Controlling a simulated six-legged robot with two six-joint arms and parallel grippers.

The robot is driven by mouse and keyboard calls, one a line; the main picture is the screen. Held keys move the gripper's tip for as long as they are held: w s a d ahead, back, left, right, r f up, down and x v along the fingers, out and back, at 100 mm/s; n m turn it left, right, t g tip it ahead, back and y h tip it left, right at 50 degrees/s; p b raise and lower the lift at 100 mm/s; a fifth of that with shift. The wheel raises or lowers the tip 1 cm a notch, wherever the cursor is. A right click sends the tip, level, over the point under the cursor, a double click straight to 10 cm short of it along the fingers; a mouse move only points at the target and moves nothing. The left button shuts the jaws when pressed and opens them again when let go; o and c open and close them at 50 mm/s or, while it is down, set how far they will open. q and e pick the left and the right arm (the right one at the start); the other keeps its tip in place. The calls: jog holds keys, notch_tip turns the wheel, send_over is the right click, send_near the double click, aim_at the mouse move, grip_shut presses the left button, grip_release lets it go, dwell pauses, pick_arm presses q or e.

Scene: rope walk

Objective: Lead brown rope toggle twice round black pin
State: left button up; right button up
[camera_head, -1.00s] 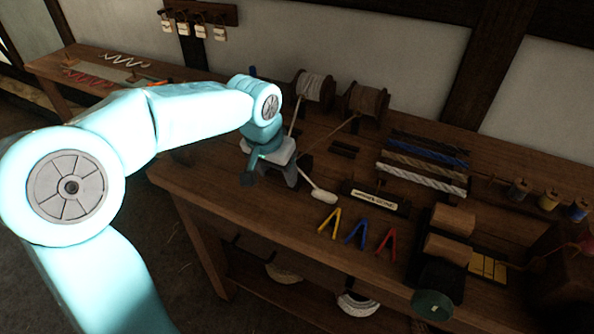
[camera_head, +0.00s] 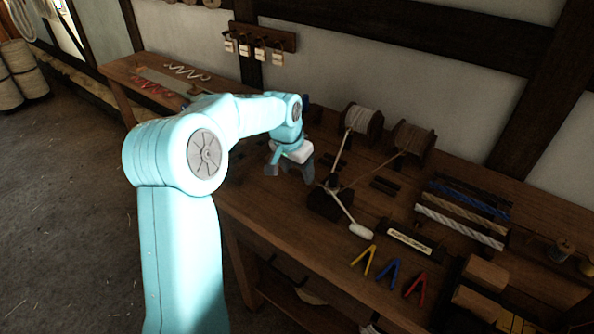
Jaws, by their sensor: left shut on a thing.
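The black pin (camera_head: 333,181) stands on a dark block (camera_head: 328,204) on the bench. The brown rope (camera_head: 374,173) runs from the right-hand spool down-left to the pin; how far it wraps there is too small to tell. My left gripper (camera_head: 290,170) is left of and behind the pin, apart from it, low over the bench. It is shut on the brown rope toggle, which its fingers mostly hide. A white rope (camera_head: 341,155) also passes the pin, and its pale toggle (camera_head: 360,231) lies loose in front of the block. My right gripper is out of view.
A spool of white rope (camera_head: 361,119) and a brown rope spool (camera_head: 413,141) stand behind the pin. A labelled black bar (camera_head: 411,241), coloured V-shaped tools (camera_head: 388,272) and rope samples (camera_head: 460,220) lie to the right. Bare bench top shows around the block.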

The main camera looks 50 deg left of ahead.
pick_arm(q)
jog(key=shift+w+a, duration=0.15)
jog(key=shift+a, duration=0.1)
jog(key=shift+s+a, duration=0.65)
jog(key=shift+a, duration=0.25)
jog(key=shift+f, duration=0.1)
jog(key=shift+f+b, duration=2.3)
jog(key=shift+f, duration=0.95)
jog(key=o, duration=1.1)
